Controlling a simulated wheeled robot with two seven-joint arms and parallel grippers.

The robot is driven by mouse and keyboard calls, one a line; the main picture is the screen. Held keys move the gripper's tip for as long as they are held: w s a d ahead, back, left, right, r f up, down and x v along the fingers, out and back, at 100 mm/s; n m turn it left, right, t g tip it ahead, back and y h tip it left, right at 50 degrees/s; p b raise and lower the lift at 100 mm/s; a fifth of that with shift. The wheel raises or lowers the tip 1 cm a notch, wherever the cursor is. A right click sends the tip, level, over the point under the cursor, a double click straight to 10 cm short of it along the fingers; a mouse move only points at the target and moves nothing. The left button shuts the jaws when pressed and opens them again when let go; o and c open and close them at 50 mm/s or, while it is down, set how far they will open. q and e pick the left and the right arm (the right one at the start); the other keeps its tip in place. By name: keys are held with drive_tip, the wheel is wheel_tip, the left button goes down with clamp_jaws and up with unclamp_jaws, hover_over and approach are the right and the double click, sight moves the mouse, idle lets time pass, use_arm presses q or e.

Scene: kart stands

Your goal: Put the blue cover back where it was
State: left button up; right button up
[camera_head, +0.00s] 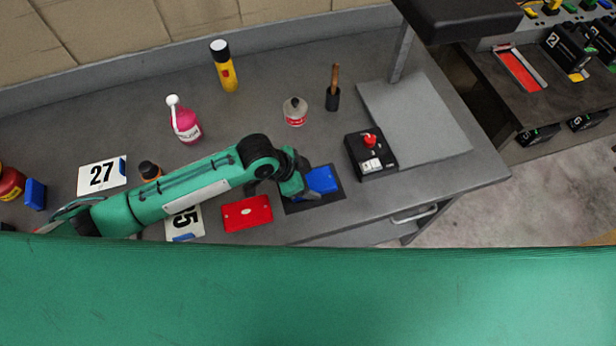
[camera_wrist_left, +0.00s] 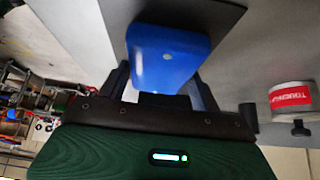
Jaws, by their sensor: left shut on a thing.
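The blue cover (camera_head: 322,180) is over the dark square mat (camera_head: 335,196) near the bench's front edge. My left gripper (camera_head: 306,184) is shut on the blue cover. In the left wrist view the blue cover (camera_wrist_left: 165,50) sits between the two fingers of the gripper (camera_wrist_left: 160,85), with the dark mat (camera_wrist_left: 215,14) behind it. I cannot tell whether the cover touches the mat. The arm hides part of the mat and the cover's near side. My right gripper is not in view.
A red flat case (camera_head: 246,213) lies left of the mat. A black box with a red switch (camera_head: 371,154) stands to its right. A tin (camera_head: 295,111), pink bottle (camera_head: 184,121) and yellow-black canister (camera_head: 223,66) stand behind. The bench between mat and tin is clear.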

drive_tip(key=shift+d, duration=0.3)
use_arm(q)
drive_tip(key=o, duration=1.2)
drive_tip(key=shift+f, duration=0.1)
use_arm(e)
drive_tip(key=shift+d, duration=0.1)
use_arm(q)
drive_tip(key=shift+b+v, duration=1.1)
drive_tip(key=shift+v, duration=5.05)
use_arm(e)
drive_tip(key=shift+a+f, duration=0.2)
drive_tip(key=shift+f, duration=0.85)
use_arm(q)
drive_tip(key=shift+d, duration=0.2)
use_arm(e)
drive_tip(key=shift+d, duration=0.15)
